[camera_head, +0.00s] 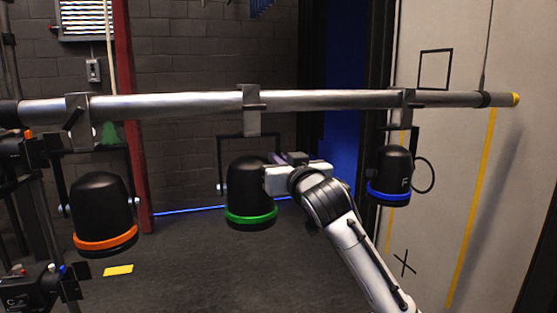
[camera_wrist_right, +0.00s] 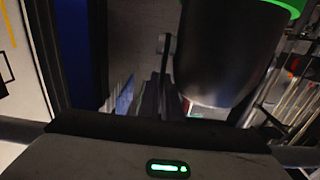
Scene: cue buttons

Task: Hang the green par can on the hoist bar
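The green par can (camera_head: 250,188), a black can with a green ring, is upright below the hoist bar (camera_head: 340,99). Its grey hook clamp (camera_head: 251,93) appears over the bar; I cannot tell whether it is fully seated. My right gripper (camera_head: 276,166) is at the can's right side, by the yoke, hiding the right knob. In the right wrist view the can (camera_wrist_right: 225,55) fills the upper right, with a grey knob (camera_wrist_right: 166,44) beside it. The fingertips are not clear, so their opening cannot be told. My left gripper is not in view.
An orange-ringed can (camera_head: 102,205) hangs at left and a blue-ringed can (camera_head: 393,170) at right, close to my right arm. Dark stage equipment (camera_head: 35,290) stands at lower left. The floor below the bar has a yellow mark (camera_head: 118,270).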

